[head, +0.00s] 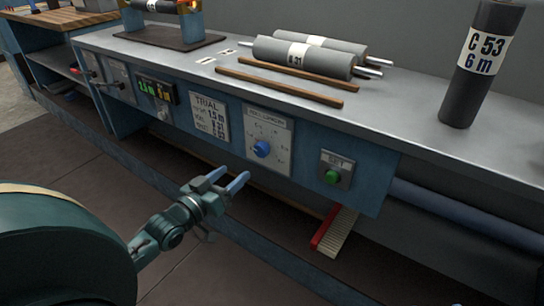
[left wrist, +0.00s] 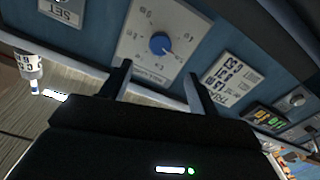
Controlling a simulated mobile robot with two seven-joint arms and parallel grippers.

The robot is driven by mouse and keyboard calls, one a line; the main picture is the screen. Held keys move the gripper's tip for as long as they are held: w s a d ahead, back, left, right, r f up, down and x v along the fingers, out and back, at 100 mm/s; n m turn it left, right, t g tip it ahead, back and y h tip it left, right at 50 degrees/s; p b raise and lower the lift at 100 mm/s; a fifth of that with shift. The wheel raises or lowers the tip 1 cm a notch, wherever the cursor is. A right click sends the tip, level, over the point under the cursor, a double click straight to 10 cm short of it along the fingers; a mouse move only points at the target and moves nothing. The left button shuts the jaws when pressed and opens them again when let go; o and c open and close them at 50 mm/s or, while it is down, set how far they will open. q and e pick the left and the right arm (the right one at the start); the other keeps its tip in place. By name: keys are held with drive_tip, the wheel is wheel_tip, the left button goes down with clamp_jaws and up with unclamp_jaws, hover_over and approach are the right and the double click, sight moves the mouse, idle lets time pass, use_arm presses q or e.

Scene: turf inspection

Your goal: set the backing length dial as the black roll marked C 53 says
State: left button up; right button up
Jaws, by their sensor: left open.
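The black roll marked C 53 (head: 478,70) stands upright on the bench at the right in the head view; its white label reads "C 53, 6 m". The dial is a blue knob (head: 262,148) on a pale scale plate (head: 268,133) on the blue front panel. In the left wrist view the knob (left wrist: 160,43) shows between and beyond my fingers; the plate's small marks are too blurred to read surely. My left gripper (head: 229,181) is open and empty, in front of the panel, below and left of the dial, apart from it.
A green SET button (head: 332,176) is right of the dial. A TRIAL card (head: 210,117) and a green-and-yellow display (head: 157,91) are left of it. Grey rolls (head: 302,58), one marked B 31, lie behind wooden strips (head: 279,86) on the bench (head: 410,115). A red-and-white brush-like object (head: 335,233) is below.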

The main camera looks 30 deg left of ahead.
sight(259, 151)
use_arm(q)
drive_tip(key=w+b, duration=0.1)
drive_tip(key=w, duration=0.3)
drive_tip(key=w+b, duration=0.1)
drive_tip(key=w, duration=0.3)
drive_tip(key=w+d+b, duration=0.1)
drive_tip(key=w+b, duration=0.1)
drive_tip(key=w, duration=0.2)
drive_tip(key=shift+w, duration=0.25)
use_arm(e)
drive_tip(key=shift+w+a+f+m+t+y, duration=0.15)
drive_tip(key=shift+a+m+t+y, duration=0.15)
drive_tip(key=shift+a+y, duration=0.2)
use_arm(q)
drive_tip(key=c, duration=1)
use_arm(e)
drive_tip(key=shift+r, duration=0.2)
drive_tip(key=shift+r, duration=0.1)
